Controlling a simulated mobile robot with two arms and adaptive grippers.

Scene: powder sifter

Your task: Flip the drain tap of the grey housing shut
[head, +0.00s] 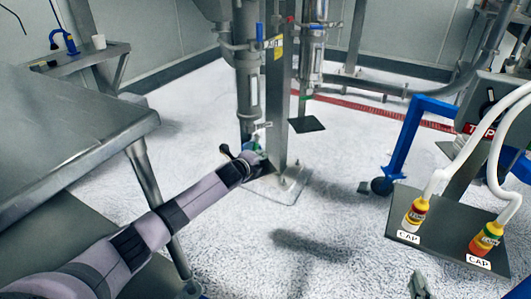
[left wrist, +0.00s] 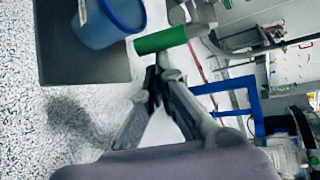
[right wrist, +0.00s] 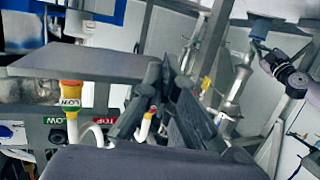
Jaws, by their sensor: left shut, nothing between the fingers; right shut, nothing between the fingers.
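The grey housing (head: 248,75) is a tall pipe-like column in the middle of the head view. The drain tap shows as a green handle (left wrist: 160,40) in the left wrist view, beside a blue round part (left wrist: 110,20). My left gripper (left wrist: 155,73) is shut and empty, with its fingertips just short of the green handle; I cannot tell whether they touch it. In the head view my left arm reaches the foot of the column, where the tap is small and partly hidden. My right gripper (right wrist: 155,75) is shut and empty, away from the housing.
A steel table (head: 70,120) stands at the left. A steel post (head: 277,100) rises close beside the column. The floor between is clear.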

